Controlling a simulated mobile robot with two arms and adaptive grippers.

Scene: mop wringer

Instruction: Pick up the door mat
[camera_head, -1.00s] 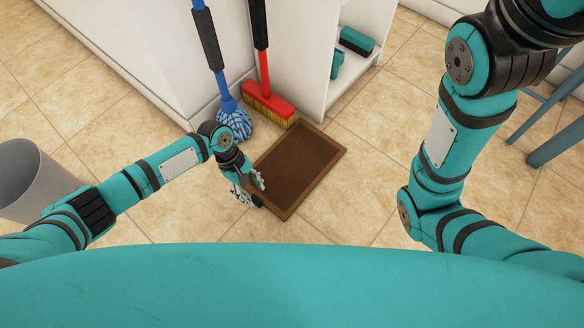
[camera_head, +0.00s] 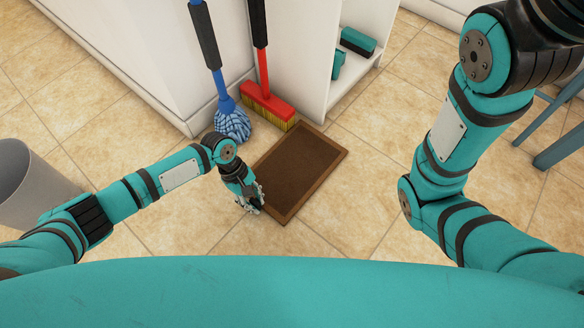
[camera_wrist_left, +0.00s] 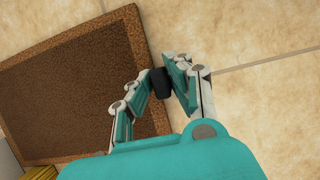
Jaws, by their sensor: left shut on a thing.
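The door mat (camera_head: 298,168) is a brown rectangle with a lighter brown border, lying on the tiled floor in the head view. It also fills the left side of the left wrist view (camera_wrist_left: 70,98). My left gripper (camera_head: 252,205) is at the mat's near left edge, low to the floor. In the left wrist view its fingers (camera_wrist_left: 163,80) are close together at the mat's border and shut on it; the fingers hide the exact grip. My right arm shows at the right of the head view, but its gripper is out of view.
A blue mop (camera_head: 232,122) and a red broom (camera_head: 268,102) lean by the white cabinet (camera_head: 300,55) behind the mat. A grey bin (camera_head: 30,190) stands at the left. Blue legs (camera_head: 560,140) are at the right. Floor right of the mat is clear.

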